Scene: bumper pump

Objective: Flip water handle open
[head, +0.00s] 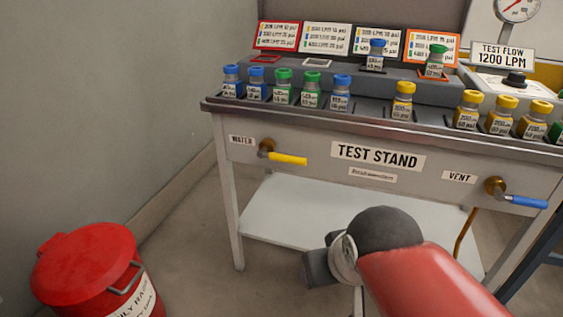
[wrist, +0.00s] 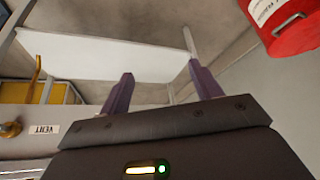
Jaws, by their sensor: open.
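The water handle (head: 288,159) is a yellow lever on a brass valve (head: 266,147) at the left of the test stand's front panel. It points right, roughly level, beside the WATER label (head: 241,140). My gripper (wrist: 160,69) is open, with two dark purple fingers apart and nothing between them. In the head view its dark body (head: 318,268) is below and right of the water handle, in front of the stand; its fingertips cannot be made out there. The water handle does not show in the wrist view, which looks upside down.
A blue vent handle (head: 525,201) is at the panel's right. Several capped bottles stand on top. A white lower shelf (head: 300,211) lies below the panel. A red bin (head: 88,270) stands at front left, near the grey wall (head: 90,100). Floor between bin and stand is clear.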

